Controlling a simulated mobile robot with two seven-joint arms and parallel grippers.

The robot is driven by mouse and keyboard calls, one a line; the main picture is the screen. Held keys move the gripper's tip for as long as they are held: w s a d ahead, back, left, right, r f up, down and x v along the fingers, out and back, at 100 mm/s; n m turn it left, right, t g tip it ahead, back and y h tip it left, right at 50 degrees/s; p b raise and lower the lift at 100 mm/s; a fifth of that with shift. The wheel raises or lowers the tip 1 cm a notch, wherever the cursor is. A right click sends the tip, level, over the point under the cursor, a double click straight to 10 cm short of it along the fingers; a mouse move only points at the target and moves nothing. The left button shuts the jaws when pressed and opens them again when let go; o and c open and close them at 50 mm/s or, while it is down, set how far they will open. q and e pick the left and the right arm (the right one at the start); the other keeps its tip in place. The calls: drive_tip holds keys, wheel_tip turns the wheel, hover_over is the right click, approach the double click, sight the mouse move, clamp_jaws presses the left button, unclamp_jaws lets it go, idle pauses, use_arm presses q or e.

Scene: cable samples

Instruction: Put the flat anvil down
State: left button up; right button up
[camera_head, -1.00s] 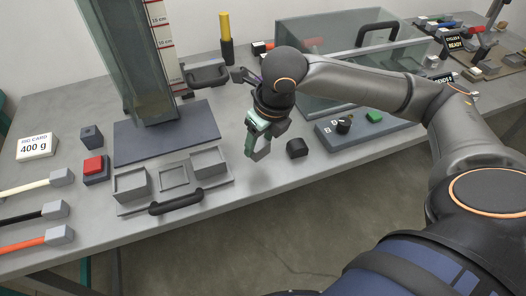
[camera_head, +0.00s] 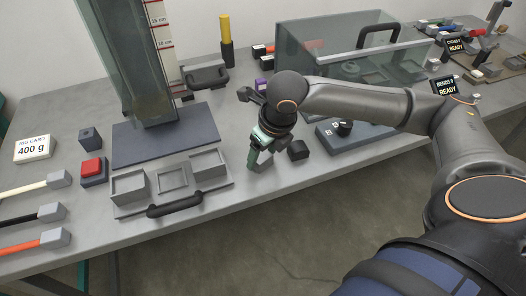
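My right gripper (camera_head: 261,163) hangs at the front middle of the table, fingers pointing down close to the top. It is just left of a small dark block (camera_head: 298,150). Its teal fingers are small here, and I cannot tell whether they are apart or hold something. I cannot pick out the flat anvil with certainty; it may be hidden between the fingers. My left gripper is not in view.
Left of the gripper is a grey tray with square holders (camera_head: 173,193) and a black handle (camera_head: 175,205). Behind are a dark plate (camera_head: 165,140) under a tall clear column and a glass tank (camera_head: 310,55). A control panel (camera_head: 355,138) lies to the right.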

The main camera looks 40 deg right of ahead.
drive_tip(key=shift+o, duration=1)
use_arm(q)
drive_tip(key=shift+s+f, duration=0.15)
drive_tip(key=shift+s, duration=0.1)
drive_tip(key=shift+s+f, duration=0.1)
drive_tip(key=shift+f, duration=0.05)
use_arm(e)
drive_tip(key=shift+r, duration=0.15)
use_arm(q)
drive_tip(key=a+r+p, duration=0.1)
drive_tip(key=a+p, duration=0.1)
drive_tip(key=p, duration=0.1)
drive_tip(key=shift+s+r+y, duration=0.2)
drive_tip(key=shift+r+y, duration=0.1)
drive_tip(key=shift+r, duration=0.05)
use_arm(e)
drive_tip(key=v, duration=1.2)
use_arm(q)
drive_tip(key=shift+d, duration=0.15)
